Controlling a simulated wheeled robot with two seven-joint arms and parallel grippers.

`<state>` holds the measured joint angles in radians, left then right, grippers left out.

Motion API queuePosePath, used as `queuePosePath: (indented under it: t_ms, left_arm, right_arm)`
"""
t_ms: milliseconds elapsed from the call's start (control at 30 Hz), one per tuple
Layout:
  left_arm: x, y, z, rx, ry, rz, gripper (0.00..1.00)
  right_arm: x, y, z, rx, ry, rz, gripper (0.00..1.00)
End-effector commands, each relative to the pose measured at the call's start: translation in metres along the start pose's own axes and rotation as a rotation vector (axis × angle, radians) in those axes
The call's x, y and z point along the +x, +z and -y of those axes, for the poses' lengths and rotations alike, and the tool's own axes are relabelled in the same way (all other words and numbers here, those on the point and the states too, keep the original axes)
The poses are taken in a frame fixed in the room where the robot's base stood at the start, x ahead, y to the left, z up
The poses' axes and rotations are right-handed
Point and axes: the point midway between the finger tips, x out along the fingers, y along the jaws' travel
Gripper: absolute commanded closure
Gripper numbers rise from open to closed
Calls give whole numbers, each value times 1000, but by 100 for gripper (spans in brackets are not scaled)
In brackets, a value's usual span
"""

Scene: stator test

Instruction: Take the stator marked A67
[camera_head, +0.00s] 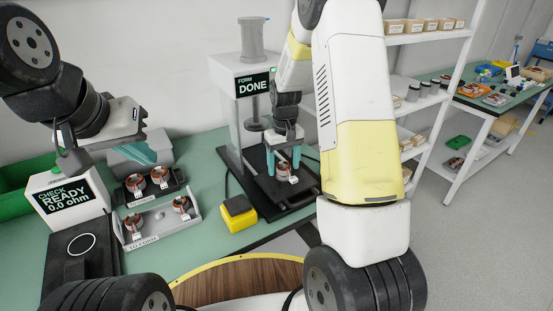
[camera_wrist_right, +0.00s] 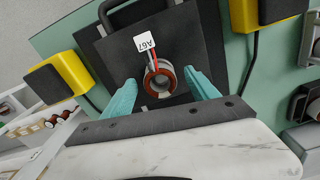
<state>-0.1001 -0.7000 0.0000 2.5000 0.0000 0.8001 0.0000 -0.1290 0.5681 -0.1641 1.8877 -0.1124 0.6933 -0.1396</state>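The stator marked A67 (camera_wrist_right: 153,84) is a copper-wound ring with a white tag, lying on the black plate of the forming machine. It also shows in the head view (camera_head: 283,174). My right gripper (camera_wrist_right: 162,92) is above the plate with its teal fingers open, one on each side of the stator. In the right wrist view gaps show between the fingers and the ring. In the head view my right gripper (camera_head: 285,160) hangs at the machine. My left gripper (camera_head: 140,152) is at the left above the bench; its finger opening is unclear.
The forming machine (camera_head: 224,88) reads DONE. A yellow-and-black box (camera_head: 238,213) stands beside it. A black tray (camera_head: 180,179) and a white TO FORM tray (camera_head: 158,228) hold stators. The check station (camera_head: 65,197) reads READY 0.0 ohm. Shelves (camera_head: 430,38) stand at right.

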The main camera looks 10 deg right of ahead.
Motion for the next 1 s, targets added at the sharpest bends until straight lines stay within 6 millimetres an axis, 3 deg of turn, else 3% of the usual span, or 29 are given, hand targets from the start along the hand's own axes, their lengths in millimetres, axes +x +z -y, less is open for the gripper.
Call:
queuePosePath:
  t_ms: [33,333,667,1000]
  left_arm:
    - [0,0,0,0,0,0,100]
    - [0,0,0,0,0,0,100]
    - [0,0,0,0,0,0,100]
    - [0,0,0,0,0,0,100]
  right_arm:
    - [0,0,0,0,0,0,41]
    - [0,0,0,0,0,0,100]
    - [-3,0,0,0,0,-1,100]
    - [-39,1,0,0,1,-3,100]
